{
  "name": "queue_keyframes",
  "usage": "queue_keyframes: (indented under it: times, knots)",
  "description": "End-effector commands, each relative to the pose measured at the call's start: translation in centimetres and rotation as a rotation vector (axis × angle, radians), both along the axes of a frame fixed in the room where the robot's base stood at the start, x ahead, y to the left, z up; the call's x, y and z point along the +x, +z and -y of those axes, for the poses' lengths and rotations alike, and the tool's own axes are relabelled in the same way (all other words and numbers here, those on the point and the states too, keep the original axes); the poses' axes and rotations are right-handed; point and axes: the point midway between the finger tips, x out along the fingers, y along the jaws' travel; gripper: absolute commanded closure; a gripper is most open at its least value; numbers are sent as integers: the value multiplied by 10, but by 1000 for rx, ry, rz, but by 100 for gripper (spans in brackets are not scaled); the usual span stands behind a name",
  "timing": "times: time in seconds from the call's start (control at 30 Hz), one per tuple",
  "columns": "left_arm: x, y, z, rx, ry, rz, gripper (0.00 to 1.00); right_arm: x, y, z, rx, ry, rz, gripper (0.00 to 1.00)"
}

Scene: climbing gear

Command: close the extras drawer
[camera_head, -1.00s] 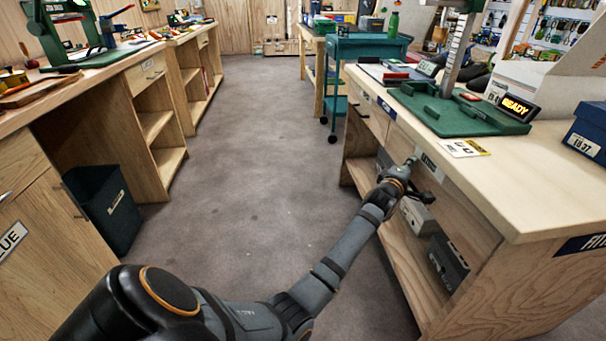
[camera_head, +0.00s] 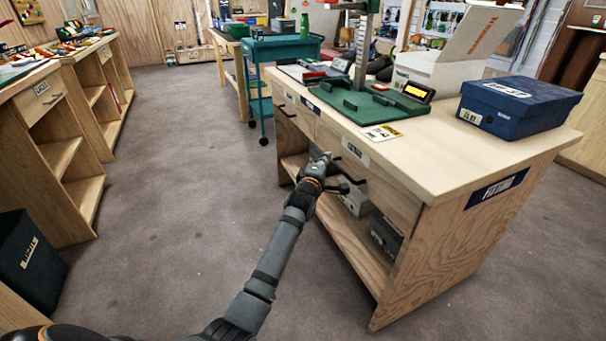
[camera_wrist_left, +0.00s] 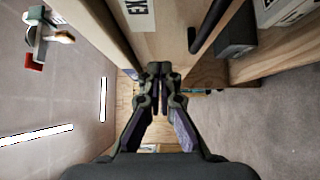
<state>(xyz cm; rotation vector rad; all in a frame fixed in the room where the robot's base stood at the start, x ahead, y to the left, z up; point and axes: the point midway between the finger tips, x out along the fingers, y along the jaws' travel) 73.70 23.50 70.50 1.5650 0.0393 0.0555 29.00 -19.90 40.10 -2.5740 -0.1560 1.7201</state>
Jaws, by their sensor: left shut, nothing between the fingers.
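The extras drawer (camera_head: 372,170) is in the front of the wooden bench on the right, with a pale label and a dark bar handle. In the left wrist view its front (camera_wrist_left: 172,28) fills the top middle, with a label starting "EX" (camera_wrist_left: 138,14) and the dark handle (camera_wrist_left: 208,28). My left gripper (camera_head: 323,157) is shut and empty, close to the drawer front near the label. In the left wrist view its fingertips (camera_wrist_left: 158,70) meet just below the front; contact is unclear. I cannot tell whether the drawer is flush. My right gripper is out of view.
Grey boxes sit on the shelf below. A teal cart (camera_head: 282,50) stands behind. The grey floor (camera_head: 170,180) at left is clear.

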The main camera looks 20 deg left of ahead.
Motion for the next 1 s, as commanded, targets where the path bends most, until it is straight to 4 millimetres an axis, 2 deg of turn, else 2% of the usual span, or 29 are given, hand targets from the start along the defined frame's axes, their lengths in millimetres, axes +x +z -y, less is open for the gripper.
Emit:
queue_keyframes:
  times: [0.03, 0.1, 0.3, 0.43, 0.73, 0.77, 0.87, 0.97, 1.0]
  knots:
    - [-16, 3, 1, -1, 0, -3, 100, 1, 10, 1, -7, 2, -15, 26]
    - [-34, 2, 2, -1, 0, -4, 100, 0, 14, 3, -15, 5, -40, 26]
    - [-70, -1, 4, 0, 1, -6, 100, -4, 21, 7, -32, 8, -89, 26]
    - [-80, -2, 5, 0, 1, -5, 100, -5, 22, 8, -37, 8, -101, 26]
    - [-82, -5, 5, 8, 1, -13, 100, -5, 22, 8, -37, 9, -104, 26]
    - [-85, -10, 4, 20, 1, -26, 100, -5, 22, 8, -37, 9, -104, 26]
    - [-104, -47, 2, 139, -4, -142, 100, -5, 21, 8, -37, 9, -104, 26]
    - [-148, -112, 1, 366, -60, -356, 100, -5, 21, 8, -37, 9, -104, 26]
    - [-172, -139, 1, 473, -107, -453, 100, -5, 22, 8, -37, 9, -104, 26]
